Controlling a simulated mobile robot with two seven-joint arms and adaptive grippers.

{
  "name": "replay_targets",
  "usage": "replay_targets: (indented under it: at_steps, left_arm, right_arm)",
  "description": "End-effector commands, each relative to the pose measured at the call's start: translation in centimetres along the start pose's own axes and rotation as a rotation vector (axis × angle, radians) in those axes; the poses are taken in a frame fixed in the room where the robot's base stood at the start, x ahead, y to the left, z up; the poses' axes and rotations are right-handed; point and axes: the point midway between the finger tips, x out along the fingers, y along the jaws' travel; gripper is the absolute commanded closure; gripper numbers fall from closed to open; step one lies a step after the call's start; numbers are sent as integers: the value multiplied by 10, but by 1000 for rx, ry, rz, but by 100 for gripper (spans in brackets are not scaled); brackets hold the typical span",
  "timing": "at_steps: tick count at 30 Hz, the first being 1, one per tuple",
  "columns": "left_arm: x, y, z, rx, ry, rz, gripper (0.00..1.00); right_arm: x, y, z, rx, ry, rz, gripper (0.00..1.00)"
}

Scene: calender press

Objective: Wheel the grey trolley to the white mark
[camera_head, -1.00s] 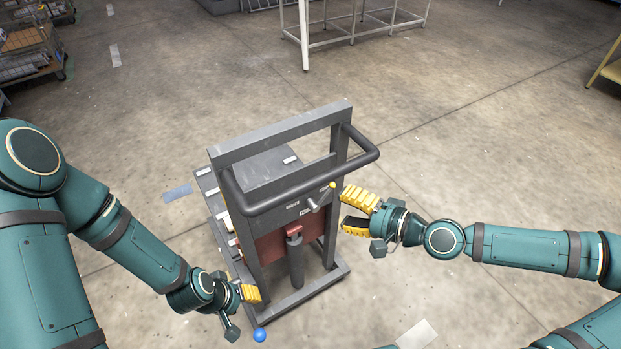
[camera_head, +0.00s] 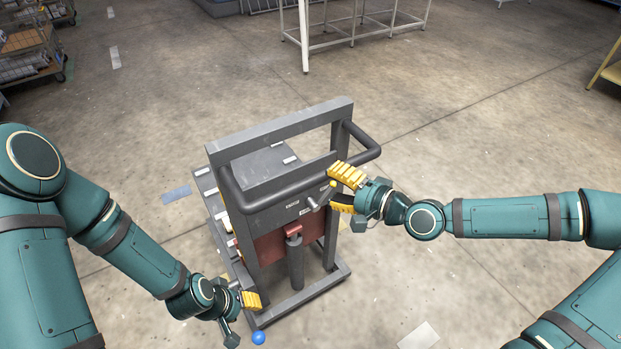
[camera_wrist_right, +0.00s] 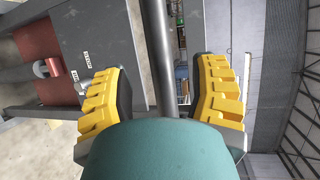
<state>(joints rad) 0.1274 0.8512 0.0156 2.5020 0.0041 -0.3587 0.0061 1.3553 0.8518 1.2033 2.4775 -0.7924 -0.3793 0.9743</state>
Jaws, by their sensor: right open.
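The grey trolley (camera_head: 280,126) stands in the middle of the head view, its dark tubular handle (camera_head: 290,184) facing me. My right gripper (camera_head: 337,186) is open at the handle's right side. In the right wrist view, the dark handle bar (camera_wrist_right: 157,50) runs between its two yellow fingers, with gaps on both sides. My left gripper (camera_head: 252,299) is low at the trolley's front left; only one yellow finger shows clearly. A white patch (camera_head: 419,336) lies on the floor at bottom right. Other whitish patches (camera_head: 114,57) lie at upper left; I cannot tell which is the mark.
A white-framed table (camera_head: 304,38) stands behind the trolley. A blue floor patch (camera_head: 177,193) lies left of the trolley. Floor to the right is open.

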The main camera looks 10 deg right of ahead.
Motion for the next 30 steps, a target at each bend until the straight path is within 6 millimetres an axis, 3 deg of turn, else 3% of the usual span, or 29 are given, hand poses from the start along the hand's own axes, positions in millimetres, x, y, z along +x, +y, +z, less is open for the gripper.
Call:
replay_targets:
  at_steps: [15, 30]
  left_arm:
    - [15, -6, 7, 4, -14, 1, 53]
    - [16, -6, 8, 5, -16, 2, 53]
  right_arm:
    - [58, 1, 0, -2, -1, 0, 41]
    - [68, 0, 0, -1, 1, 0, 39]
